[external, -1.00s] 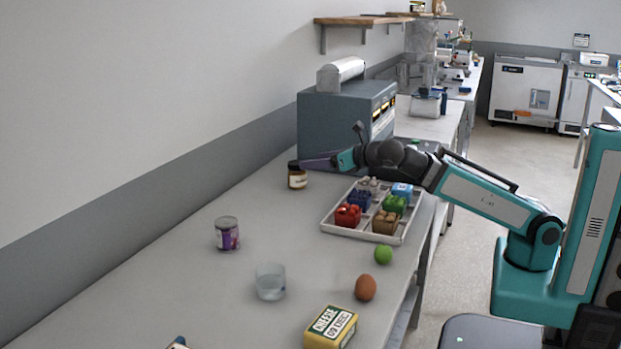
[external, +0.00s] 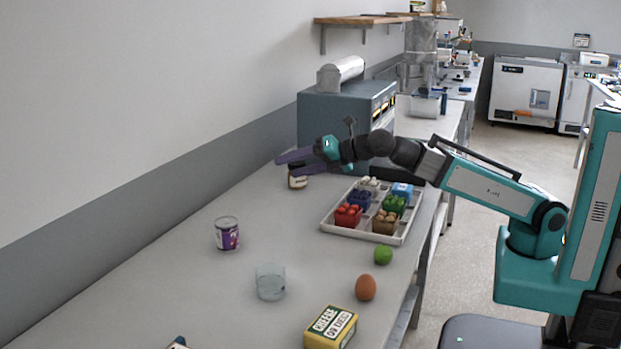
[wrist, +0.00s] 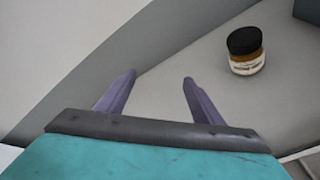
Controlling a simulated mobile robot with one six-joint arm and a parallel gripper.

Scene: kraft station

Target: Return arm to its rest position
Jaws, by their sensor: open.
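My gripper (external: 296,163) is open and empty, with its purple fingers pointing left above the far part of the bench. It also shows in the wrist view (wrist: 160,82), its two fingers apart with nothing between them. A small jar with a dark lid (wrist: 245,51) stands on the bench to the right of the fingers in the wrist view. In the external view the jar (external: 298,182) is just below the fingers and partly hidden by them. My arm is stretched out over the bench from the right.
A sectioned tray (external: 337,229) with several coloured items is below my arm. A grey machine (external: 330,120) stands behind. The wall borders the left.

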